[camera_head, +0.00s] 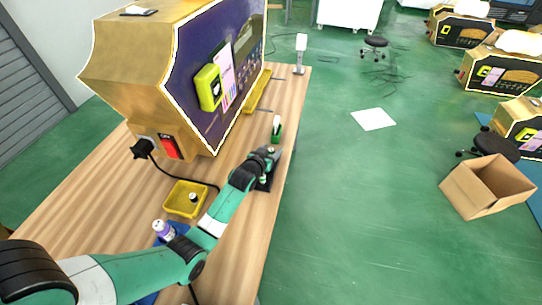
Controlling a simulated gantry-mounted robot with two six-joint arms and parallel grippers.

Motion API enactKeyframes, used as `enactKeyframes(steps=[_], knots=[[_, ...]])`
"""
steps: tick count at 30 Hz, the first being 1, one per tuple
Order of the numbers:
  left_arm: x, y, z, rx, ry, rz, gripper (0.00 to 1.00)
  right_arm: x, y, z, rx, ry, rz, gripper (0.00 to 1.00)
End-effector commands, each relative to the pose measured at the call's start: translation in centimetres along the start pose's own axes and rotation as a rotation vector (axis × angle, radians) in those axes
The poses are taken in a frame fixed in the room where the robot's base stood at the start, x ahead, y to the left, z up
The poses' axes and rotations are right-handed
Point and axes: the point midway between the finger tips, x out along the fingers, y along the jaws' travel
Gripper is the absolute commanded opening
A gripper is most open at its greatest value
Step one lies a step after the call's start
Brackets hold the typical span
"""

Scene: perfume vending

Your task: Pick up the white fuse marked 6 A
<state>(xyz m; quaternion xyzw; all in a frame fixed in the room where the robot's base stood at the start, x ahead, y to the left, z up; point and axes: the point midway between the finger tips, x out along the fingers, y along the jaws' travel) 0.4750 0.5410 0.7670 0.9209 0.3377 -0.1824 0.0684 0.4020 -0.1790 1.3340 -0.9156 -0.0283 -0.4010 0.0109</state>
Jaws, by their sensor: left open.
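A small white piece with a dark end (193,197) lies in the shallow yellow tray (172,207) on the wooden table; it may be a fuse, but no marking is readable. My left gripper (266,161) is open near the table's right edge, to the right of the tray and beyond it, away from the white piece. A small pale object (271,149) shows at the gripper's tip; I cannot tell what it is. A dark pad or part lies beside the gripper. My right gripper is not in view.
The gold and purple vending machine (221,112) stands on the table (90,200), with a red switch (170,146) and black plug (143,148). Its cable runs past the tray. A purple-white bottle (163,230) stands near my arm. A green-and-white object (276,127) stands beyond the gripper.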

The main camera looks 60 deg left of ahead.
Motion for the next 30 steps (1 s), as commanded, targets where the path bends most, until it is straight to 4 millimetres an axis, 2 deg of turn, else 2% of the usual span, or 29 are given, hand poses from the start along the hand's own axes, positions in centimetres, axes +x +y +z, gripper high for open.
enactKeyframes(steps=[2,12,24,30], knots=[[-0.1,0.0,-0.1,0.0,0.0,0.0,0.62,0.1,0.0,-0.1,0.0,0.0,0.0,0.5],[-0.1,0.0,0.0,0.0,-0.001,0.0,0.01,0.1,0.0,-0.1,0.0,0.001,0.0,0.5],[-0.1,0.0,-0.1,0.0,-0.001,0.0,0.0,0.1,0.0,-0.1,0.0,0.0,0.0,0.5],[-0.8,0.0,-1.8,0.0,-0.001,0.0,0.0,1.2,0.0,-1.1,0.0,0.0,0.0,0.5]])
